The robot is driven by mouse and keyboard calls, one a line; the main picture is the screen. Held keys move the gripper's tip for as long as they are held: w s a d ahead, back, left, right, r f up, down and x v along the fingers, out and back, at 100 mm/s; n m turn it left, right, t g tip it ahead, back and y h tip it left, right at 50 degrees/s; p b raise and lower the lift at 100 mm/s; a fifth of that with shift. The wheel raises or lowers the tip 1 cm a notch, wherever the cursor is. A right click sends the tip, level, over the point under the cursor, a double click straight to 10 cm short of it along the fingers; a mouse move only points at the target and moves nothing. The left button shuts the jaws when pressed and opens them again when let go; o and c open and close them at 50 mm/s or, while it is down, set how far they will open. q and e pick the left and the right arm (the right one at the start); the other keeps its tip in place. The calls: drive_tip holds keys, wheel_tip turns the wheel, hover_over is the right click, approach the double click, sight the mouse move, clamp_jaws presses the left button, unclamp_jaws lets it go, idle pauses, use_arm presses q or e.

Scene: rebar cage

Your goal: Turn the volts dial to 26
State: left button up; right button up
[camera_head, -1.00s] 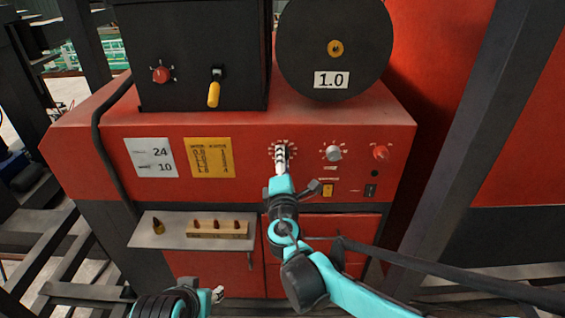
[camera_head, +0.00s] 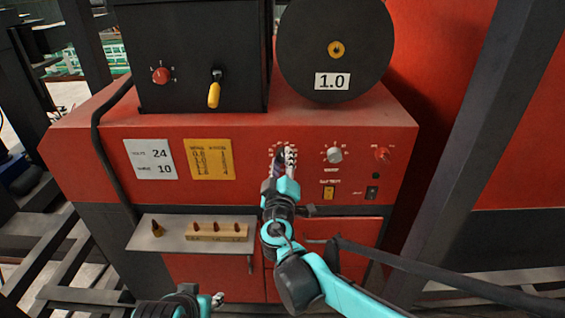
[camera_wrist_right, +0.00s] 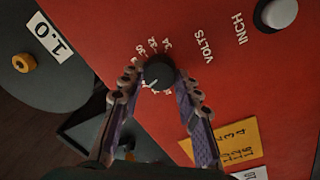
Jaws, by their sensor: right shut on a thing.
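The volts dial (camera_wrist_right: 159,76) is a black round knob on the red panel, with a white pointer mark toward the lower left in the wrist view. The numbers 30, 32 and 34 and the word VOLTS read beside it; the lower numbers are too small or hidden. My right gripper (camera_wrist_right: 160,90) is shut on the dial, one finger on each side. In the head view my right gripper (camera_head: 284,160) covers most of the dial. My left gripper (camera_head: 217,299) is low at the bottom edge, away from the panel, and its jaws are unclear.
A white card (camera_head: 152,159) reads volts 24 and 10, beside a yellow chart (camera_head: 209,159). A silver knob (camera_head: 333,155) and a red knob (camera_head: 383,154) lie right of the dial. A shelf (camera_head: 152,238) with small tips juts out below.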

drive_tip(key=m, duration=0.5)
drive_tip(key=shift+m, duration=0.4)
idle(0.3)
drive_tip(key=o, duration=1.2)
drive_tip(key=shift+c, duration=0.2)
drive_tip(key=s, duration=1.2)
drive_tip(key=shift+a+f, duration=0.2)
drive_tip(key=shift+a, duration=0.15)
